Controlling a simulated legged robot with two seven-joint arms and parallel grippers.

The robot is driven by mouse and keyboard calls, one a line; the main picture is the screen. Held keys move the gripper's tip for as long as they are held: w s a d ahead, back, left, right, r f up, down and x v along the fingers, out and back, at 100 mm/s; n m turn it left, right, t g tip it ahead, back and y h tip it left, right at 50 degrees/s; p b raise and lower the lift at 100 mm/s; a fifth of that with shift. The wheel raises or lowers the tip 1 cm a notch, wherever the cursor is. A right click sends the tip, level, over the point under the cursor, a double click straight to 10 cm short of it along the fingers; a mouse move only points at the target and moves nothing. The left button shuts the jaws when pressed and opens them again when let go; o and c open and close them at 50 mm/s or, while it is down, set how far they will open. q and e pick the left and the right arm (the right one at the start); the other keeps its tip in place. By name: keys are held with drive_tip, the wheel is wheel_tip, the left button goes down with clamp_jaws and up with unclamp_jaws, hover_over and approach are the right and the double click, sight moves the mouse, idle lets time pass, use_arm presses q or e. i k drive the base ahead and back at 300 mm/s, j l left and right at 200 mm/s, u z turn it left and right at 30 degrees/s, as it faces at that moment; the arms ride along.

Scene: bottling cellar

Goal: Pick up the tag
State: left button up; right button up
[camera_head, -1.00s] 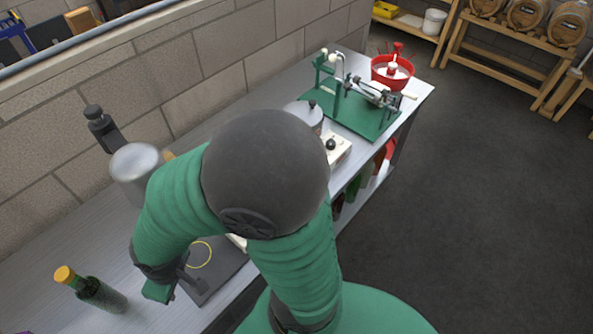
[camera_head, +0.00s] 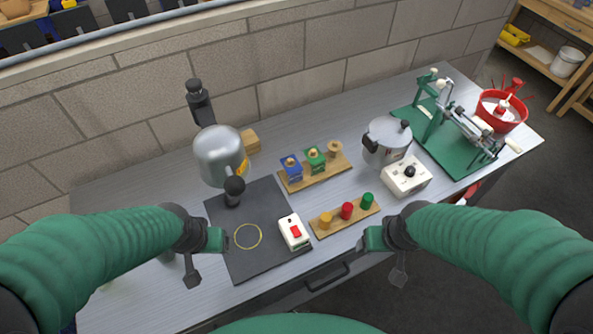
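I cannot make out a tag for certain. Small blue (camera_head: 291,168) and green (camera_head: 315,160) pieces with gold tops stand on a wooden rack (camera_head: 331,171) at the middle of the bench. A white box with a red switch (camera_head: 294,232) sits on the dark mat (camera_head: 239,268), right of a yellow ring mark (camera_head: 248,236). My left gripper (camera_head: 206,257) is over the mat's left edge, fingers apart and empty. My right gripper (camera_head: 385,257) is over the bench's front edge, fingers apart and empty.
A front rack (camera_head: 325,229) holds yellow, red and green pegs. A metal dome machine (camera_head: 219,157) rises behind the mat. A lidded pot (camera_head: 386,143), a white box with a black knob (camera_head: 408,176), a green rig (camera_head: 452,155) and a red bucket (camera_head: 500,111) stand to the right.

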sight(295, 173)
drive_tip(key=i+l+u, duration=0.1)
drive_tip(key=l+u, duration=0.15)
drive_tip(key=l, duration=1.15)
drive_tip(key=i+l+u, duration=0.15)
drive_tip(key=i+l, duration=0.2)
drive_tip(key=l, duration=0.1)
